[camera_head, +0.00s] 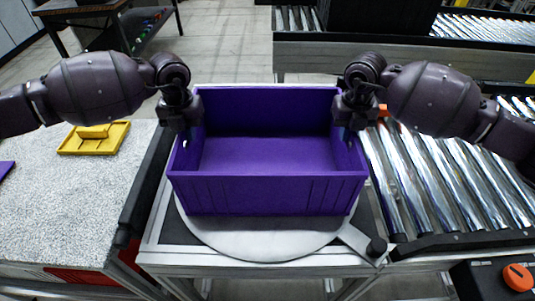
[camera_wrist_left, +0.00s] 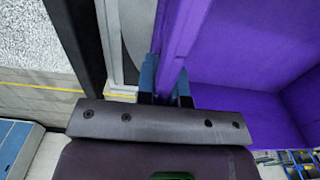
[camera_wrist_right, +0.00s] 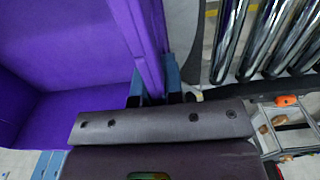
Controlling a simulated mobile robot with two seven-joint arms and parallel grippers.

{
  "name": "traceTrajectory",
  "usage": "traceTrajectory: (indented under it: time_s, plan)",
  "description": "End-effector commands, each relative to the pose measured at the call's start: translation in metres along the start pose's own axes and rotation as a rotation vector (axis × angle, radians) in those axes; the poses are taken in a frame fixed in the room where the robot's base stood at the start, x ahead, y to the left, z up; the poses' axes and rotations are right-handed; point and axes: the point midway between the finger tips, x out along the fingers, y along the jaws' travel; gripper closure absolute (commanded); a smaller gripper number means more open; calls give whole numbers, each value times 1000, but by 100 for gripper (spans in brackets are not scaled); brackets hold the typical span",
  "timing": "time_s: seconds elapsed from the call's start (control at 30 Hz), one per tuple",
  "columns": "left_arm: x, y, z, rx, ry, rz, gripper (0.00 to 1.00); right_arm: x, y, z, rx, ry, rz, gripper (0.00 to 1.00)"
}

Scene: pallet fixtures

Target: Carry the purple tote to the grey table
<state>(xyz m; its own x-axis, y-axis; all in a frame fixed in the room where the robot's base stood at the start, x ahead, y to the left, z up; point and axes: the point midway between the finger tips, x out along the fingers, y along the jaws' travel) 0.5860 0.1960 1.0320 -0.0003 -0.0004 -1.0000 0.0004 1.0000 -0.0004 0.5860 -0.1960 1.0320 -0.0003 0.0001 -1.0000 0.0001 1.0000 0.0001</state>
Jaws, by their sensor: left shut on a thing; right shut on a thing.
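The purple tote (camera_head: 267,193) is an open, empty box over a round grey turntable plate (camera_head: 260,238) in the middle of the head view. I cannot tell whether it rests on the plate or hangs just above it. My left gripper (camera_head: 184,135) is shut on the tote's left wall; the left wrist view shows that wall (camera_wrist_left: 181,35) between the fingers. My right gripper (camera_head: 350,132) is shut on the right wall, which also shows between the fingers in the right wrist view (camera_wrist_right: 147,40). A speckled grey-topped table (camera_head: 75,200) stands at the left.
A yellow tray-like piece (camera_head: 93,138) lies on the speckled table. A roller conveyor (camera_head: 440,185) runs close on the right, and another conveyor (camera_head: 400,55) crosses behind. A dark table (camera_head: 110,20) stands far back left. Open floor (camera_head: 225,50) shows behind the tote.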

Motion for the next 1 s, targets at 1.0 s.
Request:
traceTrajectory:
  time_s: [1.0]
  plan:
    - [-50, 0, 0, 0, -2, 0, 100, -50, 0, 0, 1, -1, 0, 100]
